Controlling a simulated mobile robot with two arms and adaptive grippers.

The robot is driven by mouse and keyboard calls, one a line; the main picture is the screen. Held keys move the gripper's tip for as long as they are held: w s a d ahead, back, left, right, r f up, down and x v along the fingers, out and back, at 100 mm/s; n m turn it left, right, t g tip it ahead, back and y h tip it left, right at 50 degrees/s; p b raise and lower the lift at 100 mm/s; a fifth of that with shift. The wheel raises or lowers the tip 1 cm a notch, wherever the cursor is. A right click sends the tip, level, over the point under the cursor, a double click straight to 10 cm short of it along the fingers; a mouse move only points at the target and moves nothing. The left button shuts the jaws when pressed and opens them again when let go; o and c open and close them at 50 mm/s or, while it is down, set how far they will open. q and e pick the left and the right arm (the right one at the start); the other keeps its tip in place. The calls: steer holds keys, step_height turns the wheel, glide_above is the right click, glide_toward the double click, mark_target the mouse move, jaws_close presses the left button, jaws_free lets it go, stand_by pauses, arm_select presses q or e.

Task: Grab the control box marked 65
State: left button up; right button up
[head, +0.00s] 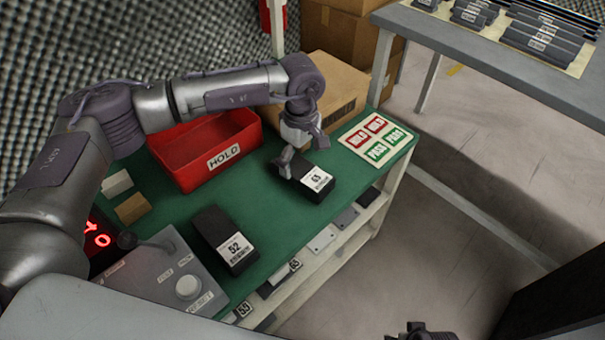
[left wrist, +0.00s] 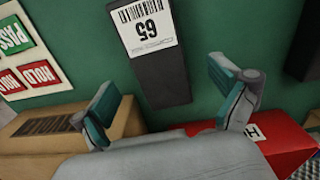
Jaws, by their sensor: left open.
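The control box marked 65 (head: 316,182) is a black block with a white label, lying on the green bench top. In the left wrist view the box (left wrist: 163,78) shows its label upside down, between and beyond the fingers. My left gripper (head: 302,153) is open and empty, above the far end of the box. Its two teal-padded fingers (left wrist: 165,103) are spread wider than the box and appear apart from it. A dark part at the bottom edge of the head view looks like my right gripper (head: 424,334); its fingers are mostly out of frame.
A second black box marked 52 (head: 225,240) lies nearer. A red HOLD bin (head: 185,165) and a cardboard box (head: 340,95) stand behind. A HOLD/PASS card (head: 377,137) lies right; a grey control panel (head: 165,280) stands left. Green bench is clear between the boxes.

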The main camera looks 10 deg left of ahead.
mark_target(303, 169)
arm_select(q)
step_height(303, 169, down, 4)
steer(key=shift+d+f, duration=0.15)
steer(key=shift+f, duration=0.1)
steer(key=shift+w+f, duration=0.1)
steer(key=shift+f, duration=0.2)
steer(key=c, duration=1.5)
arm_select(e)
steer(key=shift+r, duration=0.65)
arm_select(q)
steer(key=shift+r, duration=0.1)
arm_select(e)
steer(key=shift+w, duration=0.1)
